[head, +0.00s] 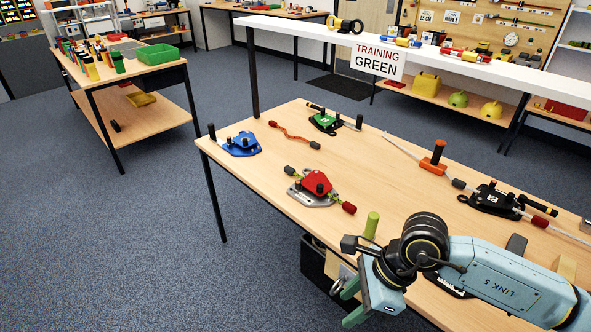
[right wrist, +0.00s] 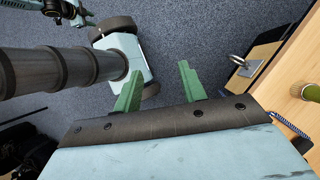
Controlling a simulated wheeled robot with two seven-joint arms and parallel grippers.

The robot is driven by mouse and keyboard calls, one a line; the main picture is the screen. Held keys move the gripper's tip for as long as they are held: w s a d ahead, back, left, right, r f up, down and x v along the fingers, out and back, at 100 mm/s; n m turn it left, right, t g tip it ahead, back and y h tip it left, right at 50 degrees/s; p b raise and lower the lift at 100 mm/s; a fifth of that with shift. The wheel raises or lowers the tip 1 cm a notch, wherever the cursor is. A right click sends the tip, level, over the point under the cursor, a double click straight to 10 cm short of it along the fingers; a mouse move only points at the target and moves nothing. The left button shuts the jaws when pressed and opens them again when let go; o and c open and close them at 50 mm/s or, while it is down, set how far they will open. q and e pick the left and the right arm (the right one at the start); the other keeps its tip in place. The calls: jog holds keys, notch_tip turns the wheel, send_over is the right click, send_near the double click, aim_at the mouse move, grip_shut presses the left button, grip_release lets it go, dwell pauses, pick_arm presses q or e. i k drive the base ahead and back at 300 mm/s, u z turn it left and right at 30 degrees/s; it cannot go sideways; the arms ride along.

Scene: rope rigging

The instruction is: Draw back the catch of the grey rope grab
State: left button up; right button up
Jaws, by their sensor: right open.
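No wholly grey rope grab stands out. A rope device with a grey metal plate (head: 313,199) and a red top (head: 318,182) lies mid-table, a rope with a dark red end through it. A small grey metal piece with a ring (right wrist: 243,66) shows on a wooden panel below the table edge in the right wrist view; I cannot tell whether it is the grab. My right gripper (head: 353,301) is open and empty by the table's front edge, its green fingers apart in the wrist view (right wrist: 160,88). My left gripper seems to show small in that view (right wrist: 80,15).
Blue (head: 240,144), green (head: 325,122) and black (head: 492,198) rope devices lie on the table (head: 270,180). An orange post (head: 434,160) and a green post (head: 371,226) stand there. A white beam with a TRAINING GREEN sign (head: 378,61) runs behind.

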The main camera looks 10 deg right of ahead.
aim_at(298, 187)
jog(key=i, duration=1.65)
